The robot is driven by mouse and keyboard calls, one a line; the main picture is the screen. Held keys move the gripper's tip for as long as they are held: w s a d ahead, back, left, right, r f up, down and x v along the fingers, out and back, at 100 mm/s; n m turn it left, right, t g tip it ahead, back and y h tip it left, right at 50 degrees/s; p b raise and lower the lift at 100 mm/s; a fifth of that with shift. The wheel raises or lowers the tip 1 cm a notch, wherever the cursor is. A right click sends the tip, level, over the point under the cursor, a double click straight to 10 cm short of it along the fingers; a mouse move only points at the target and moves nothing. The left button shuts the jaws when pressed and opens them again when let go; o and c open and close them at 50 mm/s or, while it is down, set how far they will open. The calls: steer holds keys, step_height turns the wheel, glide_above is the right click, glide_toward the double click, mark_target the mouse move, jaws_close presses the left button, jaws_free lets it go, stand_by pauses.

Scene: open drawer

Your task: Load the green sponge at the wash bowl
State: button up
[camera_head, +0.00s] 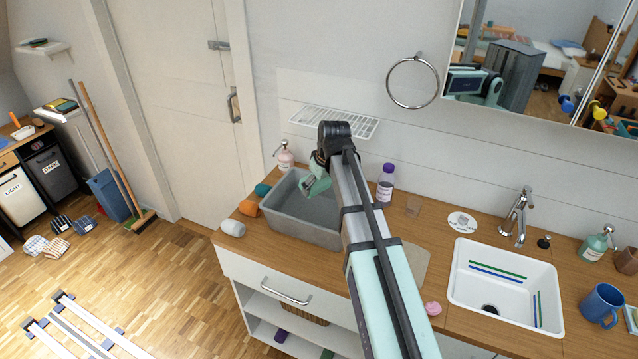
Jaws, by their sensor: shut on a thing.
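The wash bowl is a grey rectangular basin (290,225) on the left part of the wooden counter. My gripper (312,190) is over the bowl, pointing down into it. It is shut on a small green piece that looks like the sponge; the piece is mostly hidden and close in colour to my mint gripper. I cannot tell whether it touches the bowl's floor or any water. My arm hides the bowl's right end.
Teal (262,190), orange (248,208) and white (232,229) rounded items lie left of the bowl. A pink-labelled pump bottle (285,158) stands behind it, a purple-capped bottle (386,184) right of my arm. A white sink (503,285) is farther right.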

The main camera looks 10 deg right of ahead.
mark_target(319, 183)
steer(key=shift+f+b, duration=2)
steer(key=shift+f, duration=2.45)
steer(key=shift+r+p, duration=3.05)
steer(key=shift+r, duration=1.9)
steer(key=shift+r, duration=0.1)
steer(key=shift+r+p, duration=1.2)
steer(key=shift+r, duration=0.75)
